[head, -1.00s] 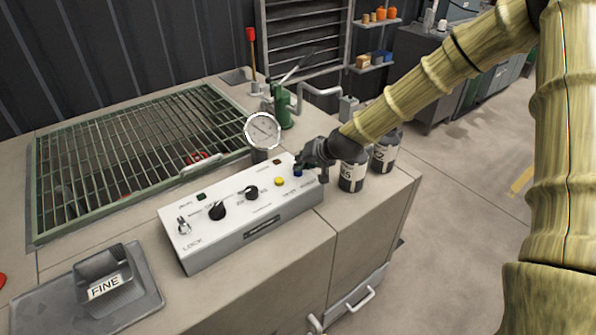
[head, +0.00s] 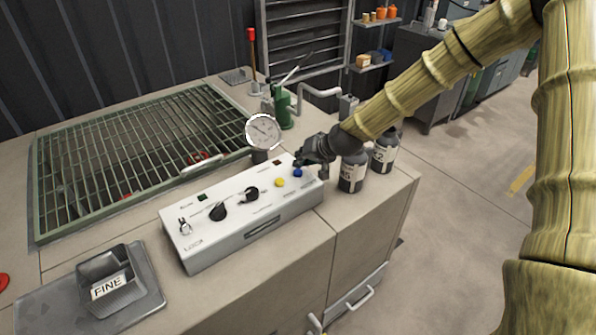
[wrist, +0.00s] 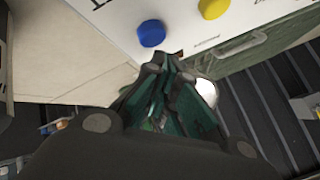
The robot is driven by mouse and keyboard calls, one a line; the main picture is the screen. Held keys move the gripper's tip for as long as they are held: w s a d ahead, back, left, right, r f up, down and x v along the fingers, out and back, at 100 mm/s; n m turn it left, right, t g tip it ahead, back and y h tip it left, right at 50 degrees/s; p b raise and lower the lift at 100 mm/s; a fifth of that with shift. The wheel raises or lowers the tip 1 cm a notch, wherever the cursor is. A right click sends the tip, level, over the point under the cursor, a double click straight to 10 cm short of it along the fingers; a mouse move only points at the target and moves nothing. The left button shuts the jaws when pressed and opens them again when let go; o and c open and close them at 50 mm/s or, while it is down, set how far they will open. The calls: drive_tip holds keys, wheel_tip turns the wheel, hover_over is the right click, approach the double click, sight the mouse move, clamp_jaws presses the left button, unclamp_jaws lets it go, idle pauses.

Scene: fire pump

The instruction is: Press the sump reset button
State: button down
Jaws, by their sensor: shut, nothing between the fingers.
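The white control box (head: 240,218) sits on the bench top and carries a toggle, two black knobs, a yellow button (head: 280,182) and a blue button (head: 297,172). I cannot read which button is the sump reset. My gripper (head: 300,160) is at the box's right end, just behind the blue button. In the wrist view my gripper (wrist: 168,62) is shut and empty, its tips just short of the blue button (wrist: 151,33). The yellow button (wrist: 213,8) is at the top there. The head view does not show whether the tips touch the box.
A round gauge (head: 263,131) stands behind the box, close to my gripper. Two dark labelled bottles, one at the front (head: 352,172) and one behind (head: 384,152), stand right of the box. A green grate (head: 130,160) lies left. A FINE-labelled holder (head: 110,282) is at front left.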

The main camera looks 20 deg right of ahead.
sight(301, 170)
drive_tip(key=shift+r, duration=0.1)
drive_tip(key=shift+r+p, duration=1.65)
drive_tip(key=shift+r, duration=0.85)
drive_tip(key=shift+f, duration=0.15)
